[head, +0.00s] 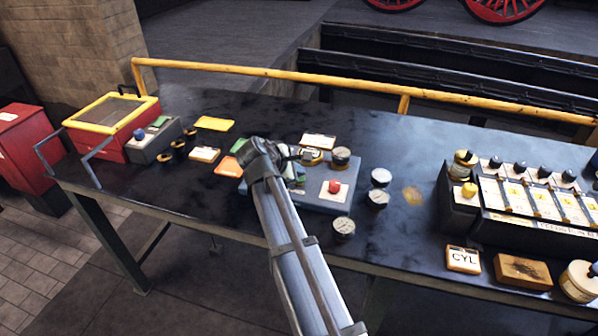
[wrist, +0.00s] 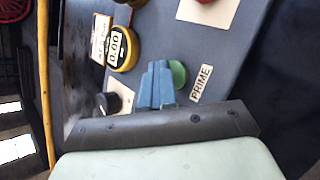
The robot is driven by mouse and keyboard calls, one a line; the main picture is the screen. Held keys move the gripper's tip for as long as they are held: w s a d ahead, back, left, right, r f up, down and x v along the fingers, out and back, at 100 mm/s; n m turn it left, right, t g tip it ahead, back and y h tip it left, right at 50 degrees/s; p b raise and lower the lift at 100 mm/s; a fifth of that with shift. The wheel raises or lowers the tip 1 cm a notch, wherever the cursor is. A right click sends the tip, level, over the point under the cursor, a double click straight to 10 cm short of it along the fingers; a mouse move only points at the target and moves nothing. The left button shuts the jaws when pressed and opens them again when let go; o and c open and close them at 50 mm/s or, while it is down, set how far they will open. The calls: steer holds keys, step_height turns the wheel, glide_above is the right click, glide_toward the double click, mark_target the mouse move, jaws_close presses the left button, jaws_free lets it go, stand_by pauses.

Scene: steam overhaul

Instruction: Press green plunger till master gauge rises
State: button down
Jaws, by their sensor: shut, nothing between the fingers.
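The green plunger (wrist: 179,74) sits on a blue-grey panel box (wrist: 225,50), beside a label reading PRIME (wrist: 201,83). My gripper (wrist: 158,66) is shut and empty. Its blue fingers are right beside the plunger and overlap its left edge in the wrist view; I cannot tell whether they touch it. In the head view my gripper (head: 293,156) is over the left part of the panel box (head: 318,203), and the plunger is hard to make out there.
A red button (head: 334,187) on a white plate is on the same box. A red case with a yellow lid frame (head: 112,112) is at left, a labelled black rack (head: 525,205) at right. A yellow rail (head: 300,76) runs behind.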

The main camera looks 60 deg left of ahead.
steer(key=shift+r, duration=1.7)
step_height(320, 180, up, 5)
stand_by(0.3)
steer(key=shift+w, duration=0.15)
stand_by(0.6)
